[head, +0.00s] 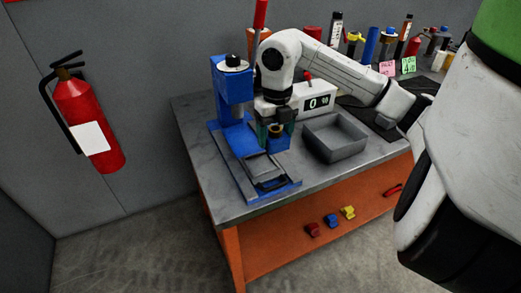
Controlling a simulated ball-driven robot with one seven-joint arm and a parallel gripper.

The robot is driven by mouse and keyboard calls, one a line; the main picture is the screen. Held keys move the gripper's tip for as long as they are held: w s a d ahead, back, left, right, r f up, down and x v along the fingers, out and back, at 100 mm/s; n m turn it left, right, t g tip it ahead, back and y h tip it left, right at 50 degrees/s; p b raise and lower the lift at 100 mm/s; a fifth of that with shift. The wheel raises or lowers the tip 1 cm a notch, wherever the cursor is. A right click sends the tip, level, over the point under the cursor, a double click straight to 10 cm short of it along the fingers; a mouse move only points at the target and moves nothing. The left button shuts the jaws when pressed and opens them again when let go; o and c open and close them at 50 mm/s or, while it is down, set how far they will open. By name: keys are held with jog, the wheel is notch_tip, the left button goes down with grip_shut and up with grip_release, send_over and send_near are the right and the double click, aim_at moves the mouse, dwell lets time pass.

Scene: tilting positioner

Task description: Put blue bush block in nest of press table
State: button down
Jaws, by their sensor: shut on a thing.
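My gripper (276,127) is shut on the blue bush block (278,144), a small blue block with a brass-coloured ring on top. The block is upright, in front of and to the right of the press column. The blue press (232,88) stands at the left of the workbench. Its press table (272,184) has a grey plate and a dark part at the front, below and left of the block. I cannot make out the nest clearly. I cannot tell whether the block touches anything below it.
A grey open tray (346,151) stands right of the block and looks empty. A white box with a display (315,101) reading 0 % is behind it. Bottles and tools line the bench's back right.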

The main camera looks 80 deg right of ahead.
jog(key=w+f, duration=0.1)
jog(key=f, duration=0.1)
jog(key=w+f, duration=0.2)
jog(key=shift+w+p, duration=0.1)
jog(key=shift+p, duration=0.2)
jog(key=shift+w+d+f+p, duration=0.1)
jog(key=shift+w+f+p, duration=0.15)
jog(key=shift+f, duration=0.7)
jog(key=shift+w+f+p, duration=0.1)
jog(key=shift+f+p, duration=0.15)
jog(key=shift+f, duration=0.7)
jog(key=shift+f, duration=0.15)
jog(key=shift+c, duration=0.6)
grip_release()
notch_tip(320, 180, up, 12)
jog(key=shift+r+b, duration=0.15)
jog(key=shift+b, duration=0.7)
